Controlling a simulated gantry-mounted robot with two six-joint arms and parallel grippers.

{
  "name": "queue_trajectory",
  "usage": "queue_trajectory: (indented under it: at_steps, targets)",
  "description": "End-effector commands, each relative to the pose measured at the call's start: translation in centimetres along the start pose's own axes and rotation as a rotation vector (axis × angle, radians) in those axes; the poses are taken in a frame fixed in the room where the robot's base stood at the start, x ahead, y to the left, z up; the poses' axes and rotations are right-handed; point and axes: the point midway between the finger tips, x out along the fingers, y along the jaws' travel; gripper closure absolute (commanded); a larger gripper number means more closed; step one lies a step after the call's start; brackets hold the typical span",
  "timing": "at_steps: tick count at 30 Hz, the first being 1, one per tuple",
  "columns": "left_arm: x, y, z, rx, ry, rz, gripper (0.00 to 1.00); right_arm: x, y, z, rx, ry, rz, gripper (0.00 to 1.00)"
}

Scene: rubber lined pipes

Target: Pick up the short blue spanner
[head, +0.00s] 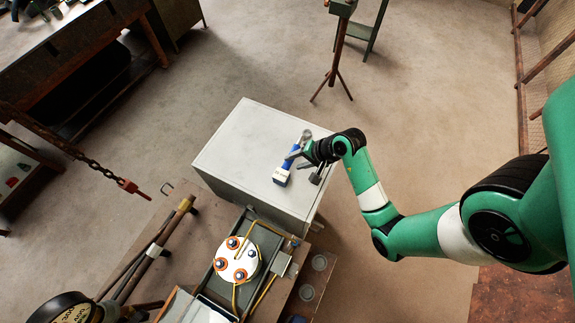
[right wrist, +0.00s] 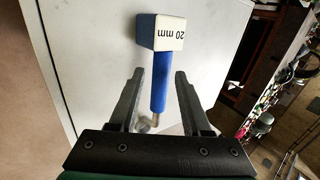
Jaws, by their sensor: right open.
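The short blue spanner (head: 281,175) lies on the pale top of a cabinet in the head view. In the right wrist view, it shows as a blue shaft (right wrist: 159,85) with a blue and white block marked "20 mm" at its upper end. A metal part shows at its lower end, partly hidden by my gripper. My right gripper (head: 303,167) is over the spanner. In the right wrist view, its open fingers (right wrist: 159,74) stand on either side of the shaft, with gaps on both sides. My left gripper is not in view.
The cabinet top (head: 235,145) is otherwise clear to the left of the spanner. In front stands a bench with a white disc (head: 237,260) bearing orange-ringed knobs. A red-ended chain (head: 85,155) hangs at the left. A stand (head: 335,60) stands behind on open floor.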

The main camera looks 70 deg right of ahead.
Motion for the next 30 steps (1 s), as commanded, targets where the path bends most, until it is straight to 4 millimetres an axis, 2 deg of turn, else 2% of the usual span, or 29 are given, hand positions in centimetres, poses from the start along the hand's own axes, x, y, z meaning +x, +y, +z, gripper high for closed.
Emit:
queue_trajectory:
  at_steps: [3, 10, 18, 19, 27, 30]
  targets:
    - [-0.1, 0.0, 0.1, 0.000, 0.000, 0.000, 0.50, 0.7, 0.0, 0.2, -0.001, -0.001, 0.000, 0.52]
    - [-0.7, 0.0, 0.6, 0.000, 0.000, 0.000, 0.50, 4.5, -0.1, 0.6, -0.001, -0.001, 0.000, 0.52]
    - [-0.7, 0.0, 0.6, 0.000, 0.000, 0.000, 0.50, 5.1, -0.2, 0.6, 0.000, 0.002, -0.001, 0.52]
    - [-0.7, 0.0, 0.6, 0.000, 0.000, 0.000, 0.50, 5.1, -0.2, 0.6, 0.000, 0.001, -0.001, 0.54]
    - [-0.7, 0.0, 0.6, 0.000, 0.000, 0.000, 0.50, 5.1, -0.2, 0.6, 0.000, 0.001, -0.001, 1.00]
    - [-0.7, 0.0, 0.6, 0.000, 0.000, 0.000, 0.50, 5.1, -0.2, 0.6, 0.000, 0.001, -0.001, 1.00]
